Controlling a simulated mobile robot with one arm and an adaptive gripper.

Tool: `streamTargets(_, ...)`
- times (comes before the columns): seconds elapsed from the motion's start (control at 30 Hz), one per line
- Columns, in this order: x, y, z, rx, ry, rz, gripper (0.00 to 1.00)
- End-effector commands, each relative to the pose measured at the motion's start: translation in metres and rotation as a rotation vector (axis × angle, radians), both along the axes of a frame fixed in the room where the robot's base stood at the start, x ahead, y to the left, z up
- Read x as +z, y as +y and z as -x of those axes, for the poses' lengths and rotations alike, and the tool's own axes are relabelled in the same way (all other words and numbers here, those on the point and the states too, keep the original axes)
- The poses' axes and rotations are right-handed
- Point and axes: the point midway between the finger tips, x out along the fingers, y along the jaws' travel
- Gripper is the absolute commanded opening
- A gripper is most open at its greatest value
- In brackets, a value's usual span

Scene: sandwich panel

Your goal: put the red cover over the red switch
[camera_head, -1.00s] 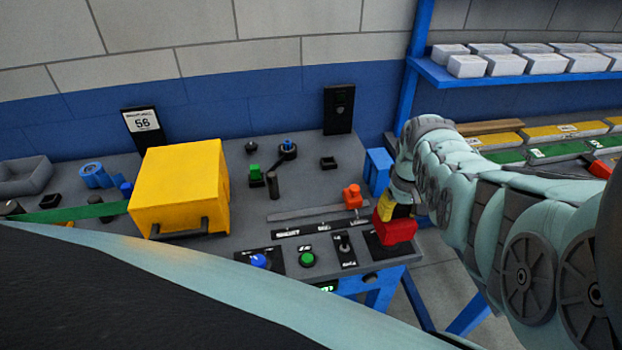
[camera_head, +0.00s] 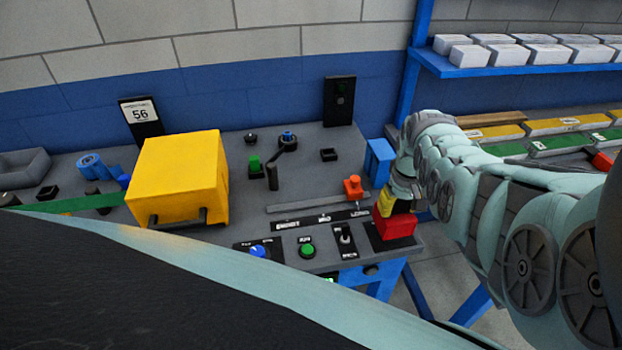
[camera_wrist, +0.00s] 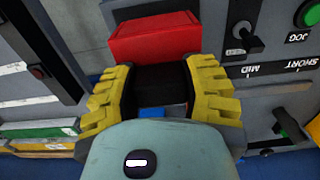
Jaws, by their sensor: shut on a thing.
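The red cover (camera_head: 397,227) is at the right front corner of the grey control panel (camera_head: 250,210), by a black plate (camera_head: 379,238). In the wrist view, the red cover (camera_wrist: 153,37) shows as a red block at the far end of my fingers. My gripper (camera_head: 387,202) comes in from the right and its yellow fingers are shut on the cover. In the wrist view my gripper (camera_wrist: 160,85) has one finger on each side of a dark gap below the red block. I see no separate red switch; whether it is under the cover cannot be told.
An orange-red slider knob (camera_head: 353,187) is close to the left of my gripper. A toggle switch (camera_head: 345,238), a green button (camera_head: 307,250) and a blue knob (camera_head: 257,251) line the front. A yellow box (camera_head: 180,180) stands at the left. Shelves are on the right.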

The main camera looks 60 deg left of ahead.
Motion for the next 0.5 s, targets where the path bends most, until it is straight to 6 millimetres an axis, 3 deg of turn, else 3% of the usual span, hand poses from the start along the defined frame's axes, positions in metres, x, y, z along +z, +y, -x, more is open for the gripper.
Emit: streamTargets(0.5, -0.027, 0.000, -0.001, -0.002, 0.000, 0.000, 0.05)
